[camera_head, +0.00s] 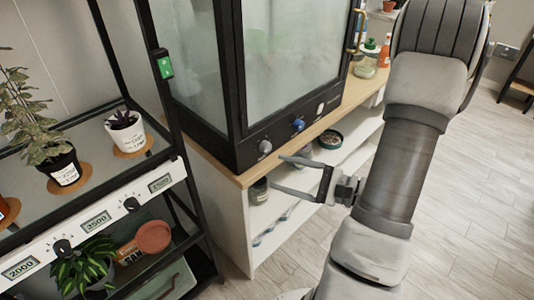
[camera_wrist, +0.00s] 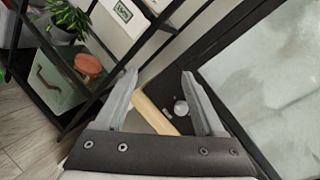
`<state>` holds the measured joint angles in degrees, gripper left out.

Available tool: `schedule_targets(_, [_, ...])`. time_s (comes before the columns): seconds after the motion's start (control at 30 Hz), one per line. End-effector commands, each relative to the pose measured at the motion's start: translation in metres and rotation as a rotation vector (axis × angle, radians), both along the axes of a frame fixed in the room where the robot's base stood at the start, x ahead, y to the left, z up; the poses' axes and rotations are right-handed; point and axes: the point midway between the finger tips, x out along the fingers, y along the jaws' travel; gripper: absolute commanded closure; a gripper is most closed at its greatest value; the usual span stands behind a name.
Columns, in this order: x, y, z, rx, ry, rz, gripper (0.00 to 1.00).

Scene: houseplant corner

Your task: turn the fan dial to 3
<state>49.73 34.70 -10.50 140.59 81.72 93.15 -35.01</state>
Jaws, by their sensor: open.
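A dark glass-doored cabinet (camera_head: 285,60) has knobs along its front base panel. A silver-grey knob (camera_head: 265,147) is at the left, a blue knob (camera_head: 298,125) in the middle and a pale round part (camera_head: 320,108) at the right. Labels are too small to read, so I cannot tell which is the fan dial or its setting. My gripper (camera_head: 279,172) is open and empty in front of the panel, near the silver knob. In the wrist view, my gripper (camera_wrist: 158,75) has the silver knob (camera_wrist: 181,108) between its fingers, close to the right one, apparently not gripped.
The cabinet stands on a wood-topped white shelf unit (camera_head: 228,215). At left, a black rack (camera_head: 190,150) holds potted plants, black dials (camera_head: 62,248) and number displays (camera_head: 97,221). Bottles (camera_head: 368,60) stand behind my arm. Floor (camera_head: 470,200) at right is clear.

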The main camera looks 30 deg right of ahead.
Motion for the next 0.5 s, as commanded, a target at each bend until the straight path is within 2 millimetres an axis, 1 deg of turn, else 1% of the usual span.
schedule_targets(0.03, [-0.002, -0.020, -0.023, 0.040, 0.004, -0.097, 0.29])
schedule_targets(0.1, [-0.004, -0.043, -0.039, 0.073, -0.001, -0.206, 0.29])
schedule_targets(0.2, [-0.009, -0.067, -0.057, 0.100, -0.005, -0.323, 0.29])
schedule_targets(0.33, [-0.013, -0.083, -0.068, 0.114, -0.007, -0.400, 0.29])
schedule_targets(0.43, [-0.009, -0.084, -0.069, 0.115, -0.008, -0.411, 0.29])
schedule_targets(0.5, [-0.001, -0.081, -0.069, 0.115, -0.009, -0.408, 0.29])
